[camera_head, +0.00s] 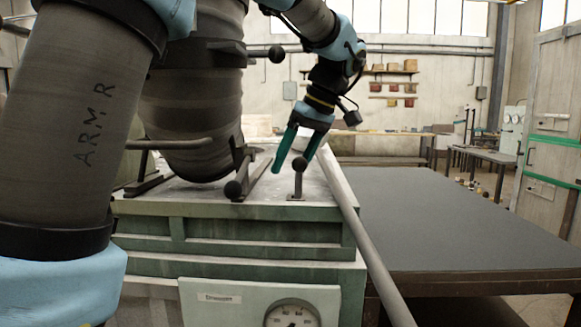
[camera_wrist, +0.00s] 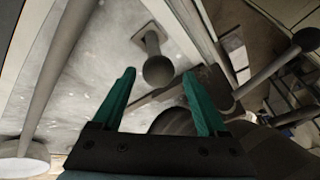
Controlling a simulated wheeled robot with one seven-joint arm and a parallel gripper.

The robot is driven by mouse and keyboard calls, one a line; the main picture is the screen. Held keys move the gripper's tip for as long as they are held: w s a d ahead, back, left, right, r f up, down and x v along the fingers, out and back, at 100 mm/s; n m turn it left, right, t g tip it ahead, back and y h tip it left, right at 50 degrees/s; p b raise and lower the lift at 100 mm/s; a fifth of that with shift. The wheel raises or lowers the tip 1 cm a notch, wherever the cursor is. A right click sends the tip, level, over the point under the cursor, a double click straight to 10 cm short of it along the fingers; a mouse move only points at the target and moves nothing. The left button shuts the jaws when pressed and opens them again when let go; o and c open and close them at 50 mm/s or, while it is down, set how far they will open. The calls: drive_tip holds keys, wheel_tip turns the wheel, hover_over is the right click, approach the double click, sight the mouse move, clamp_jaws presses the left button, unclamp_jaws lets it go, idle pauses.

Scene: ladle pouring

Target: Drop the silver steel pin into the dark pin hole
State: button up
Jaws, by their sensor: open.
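A grey, ball-topped pin (camera_head: 298,182) stands upright on a small square base on top of the pale-topped green cabinet. I take it for the steel pin, though it looks dark grey. In the wrist view, its round head (camera_wrist: 158,71) shows between the fingertips, with its shank and base beyond. My gripper (camera_head: 289,167) is open and empty, pointing down at the pin head. Its teal fingers also show in the wrist view (camera_wrist: 159,73). I cannot tell whether the fingertips are level with the head or short of it. I cannot make out the dark pin hole.
The large grey ladle body (camera_head: 192,100) stands left of the gripper. A ball-ended lever (camera_head: 238,170) sits between it and the pin. A long pale rod (camera_head: 362,228) slants along the right edge of the green cabinet (camera_head: 235,230). A dark table (camera_head: 450,220) at right is clear.

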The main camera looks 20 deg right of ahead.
drive_tip(key=v, duration=0.9)
drive_tip(key=shift+s+r, duration=0.15)
drive_tip(key=shift+r, duration=0.2)
